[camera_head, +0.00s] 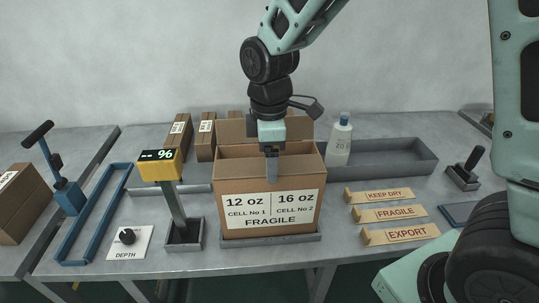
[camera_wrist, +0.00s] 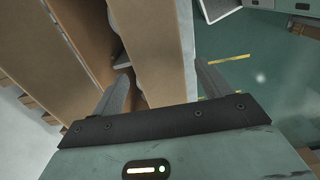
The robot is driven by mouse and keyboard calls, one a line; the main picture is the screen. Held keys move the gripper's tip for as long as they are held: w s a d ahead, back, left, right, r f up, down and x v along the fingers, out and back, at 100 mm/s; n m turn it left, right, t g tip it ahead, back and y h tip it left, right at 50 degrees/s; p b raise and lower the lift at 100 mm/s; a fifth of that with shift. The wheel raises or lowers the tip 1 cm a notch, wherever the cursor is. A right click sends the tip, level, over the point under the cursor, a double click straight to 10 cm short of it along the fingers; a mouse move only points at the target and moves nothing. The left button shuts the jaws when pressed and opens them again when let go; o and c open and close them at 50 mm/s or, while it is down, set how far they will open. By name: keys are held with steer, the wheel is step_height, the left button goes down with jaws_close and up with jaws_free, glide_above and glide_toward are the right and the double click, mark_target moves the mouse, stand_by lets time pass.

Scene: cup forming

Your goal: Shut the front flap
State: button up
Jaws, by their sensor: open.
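An open cardboard box (camera_head: 268,184) stands in a shallow grey tray in the middle of the bench, its labelled front facing me. My gripper (camera_head: 271,180) points down at the middle of the box's front top edge. In the wrist view my gripper (camera_wrist: 163,70) is open, with one finger on each side of a tan cardboard panel (camera_wrist: 155,40) at the box's front. I cannot tell whether the fingers touch it. Which part of this panel is the front flap is not clear. A raised back flap (camera_head: 232,130) shows behind the box.
A post with a percent display (camera_head: 160,165) stands close left of the box. A white bottle (camera_head: 339,140) and a long grey tray (camera_head: 400,150) are behind right. Wooden label blocks, including EXPORT (camera_head: 400,234), lie to the right. A blue frame (camera_head: 88,220) lies left.

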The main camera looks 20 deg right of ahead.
steer(key=c, duration=1)
steer(key=shift+r+p, duration=0.1)
steer(key=shift+p, duration=0.25)
steer(key=shift+w+g, duration=0.1)
steer(key=shift+g, duration=0.2)
steer(key=o, duration=1)
